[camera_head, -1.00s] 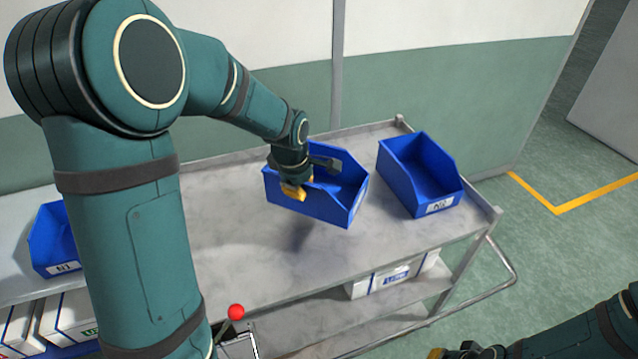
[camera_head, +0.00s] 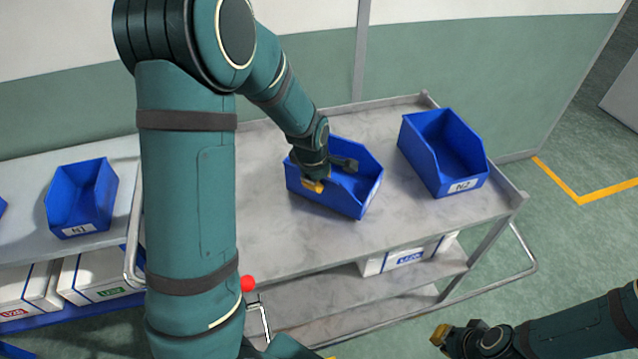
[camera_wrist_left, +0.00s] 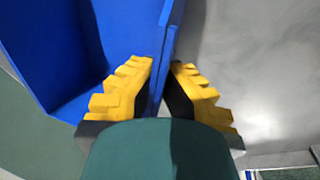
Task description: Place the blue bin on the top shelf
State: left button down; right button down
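The blue bin (camera_head: 345,199) is over the middle of the grey cart's top shelf (camera_head: 290,240), left of another blue bin. It looks low, at or close to the shelf surface; contact is hard to tell. My left gripper (camera_head: 314,184) is at the bin's left wall. In the left wrist view the wall of the bin (camera_wrist_left: 60,45) runs between the yellow fingers of my left gripper (camera_wrist_left: 164,75), which are shut on it. My right gripper (camera_head: 440,335) is at the lower right, apart from the cart, its opening unclear.
Blue bin N2 (camera_head: 445,155) stands at the shelf's right end. Blue bin N1 (camera_head: 82,200) stands on a surface to the left. White boxes (camera_head: 410,255) lie on the lower shelf. A cart handle (camera_head: 525,265) sticks out right. Clear shelf lies in front of the held bin.

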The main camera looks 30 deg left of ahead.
pick_arm(q)
jog(key=shift+w+f, duration=0.1)
jog(key=shift+f, duration=0.3)
jog(key=c, duration=1.7)
grip_release()
jog(key=shift+f, duration=0.1)
jog(key=o, duration=0.6)
jog(key=shift+c, duration=0.2)
